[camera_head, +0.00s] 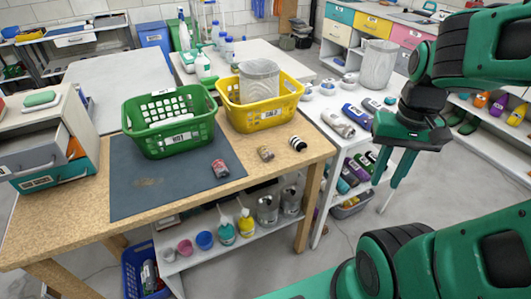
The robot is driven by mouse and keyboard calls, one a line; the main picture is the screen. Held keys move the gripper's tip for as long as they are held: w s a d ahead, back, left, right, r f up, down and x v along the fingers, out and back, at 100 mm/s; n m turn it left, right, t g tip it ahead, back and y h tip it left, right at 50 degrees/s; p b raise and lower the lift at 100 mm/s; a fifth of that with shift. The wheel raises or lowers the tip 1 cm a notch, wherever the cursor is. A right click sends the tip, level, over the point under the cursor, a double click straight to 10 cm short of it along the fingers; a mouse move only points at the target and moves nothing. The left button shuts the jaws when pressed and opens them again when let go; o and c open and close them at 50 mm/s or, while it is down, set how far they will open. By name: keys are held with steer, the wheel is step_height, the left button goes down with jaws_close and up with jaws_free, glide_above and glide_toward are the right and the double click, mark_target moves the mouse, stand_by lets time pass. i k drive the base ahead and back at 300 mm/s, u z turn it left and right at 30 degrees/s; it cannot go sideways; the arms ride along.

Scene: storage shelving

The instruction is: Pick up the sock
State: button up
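Several small rolled bundles that look like socks lie near the right front of the wooden table. One is a reddish bundle (221,169) on the dark mat. One is a brown bundle (265,154) and one a black-and-white striped bundle (298,143), both on bare wood. I cannot tell which one is the task's sock. My gripper (379,198) hangs at the right, off the table, with its fingers pointing down. The fingers are apart with nothing seen between them. It is in front of the white shelf, well right of the bundles.
A green basket (184,143) and a yellow basket (229,114) stand behind the bundles. The dark mat (133,195) is mostly clear at its front. A white shelf (340,144) beside the table holds several rolled items. A drawer unit (68,112) stands at the table's left.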

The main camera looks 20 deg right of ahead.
mark_target(263, 150)
steer(key=u, duration=2.1)
steer(key=k, duration=0.95)
steer(key=z, duration=0.9)
steer(key=i, duration=1)
steer(key=u, duration=0.05)
